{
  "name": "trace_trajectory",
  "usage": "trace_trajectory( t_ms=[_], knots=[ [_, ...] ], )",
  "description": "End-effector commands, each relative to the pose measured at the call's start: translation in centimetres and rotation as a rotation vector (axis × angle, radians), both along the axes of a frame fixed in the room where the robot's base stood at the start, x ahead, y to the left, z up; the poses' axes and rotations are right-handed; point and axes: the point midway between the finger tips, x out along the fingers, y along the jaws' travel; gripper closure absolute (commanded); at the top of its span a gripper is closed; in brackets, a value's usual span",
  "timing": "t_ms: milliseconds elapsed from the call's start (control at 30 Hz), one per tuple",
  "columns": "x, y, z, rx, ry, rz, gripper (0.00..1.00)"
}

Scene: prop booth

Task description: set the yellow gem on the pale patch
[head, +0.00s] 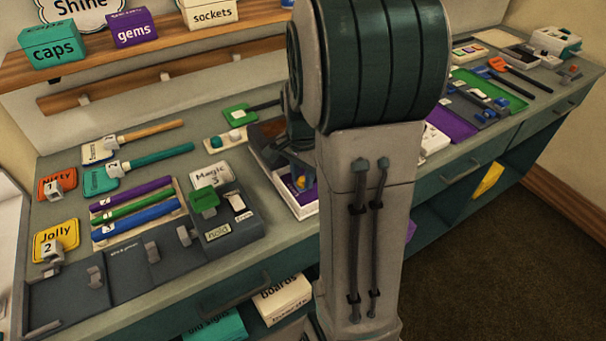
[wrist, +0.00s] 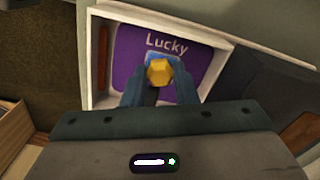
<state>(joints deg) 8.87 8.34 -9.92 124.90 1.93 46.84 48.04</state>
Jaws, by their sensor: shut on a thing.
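The yellow gem (wrist: 160,72) shows in the wrist view between the two blue-grey fingers of my gripper (wrist: 160,84), which is shut on it. A bit of blue shows just behind the gem. Beyond it is a purple card (wrist: 128,48) reading "Lucky" in a white-rimmed tray (wrist: 101,70). In the head view the gem is a small yellow spot (head: 301,182) over the tray (head: 303,212), largely hidden by my arm. I cannot tell whether the gem touches the card. I cannot make out which surface is the pale patch; it may be hidden.
Left of the tray stand a dark box with a green tag (head: 204,200) and a "Magic" sign (head: 211,174). Coloured rods (head: 135,207) lie further left. A green tray (head: 490,90) with several small parts is at the right. The workbench's front edge is close to the tray.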

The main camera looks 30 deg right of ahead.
Motion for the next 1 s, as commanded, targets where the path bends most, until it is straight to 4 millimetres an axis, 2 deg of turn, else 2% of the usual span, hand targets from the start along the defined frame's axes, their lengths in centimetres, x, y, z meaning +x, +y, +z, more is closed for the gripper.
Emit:
trace_trajectory(
  t_ms=[467, 500, 567, 767, 800, 1000],
  knots=[
    [0.00, 0.00, -0.14, 0.000, 0.000, 0.000, 0.95],
    [0.00, 0.00, -0.14, 0.000, 0.000, 0.000, 0.63],
    [0.00, 0.00, -0.14, 0.000, 0.000, 0.000, 0.49],
    [0.00, 0.00, -0.13, 0.000, 0.000, 0.000, 0.49],
    [0.00, 0.00, -0.14, 0.000, 0.000, 0.000, 0.42],
    [0.00, 0.00, -0.13, 0.000, 0.000, 0.000, 0.42]
  ],
)
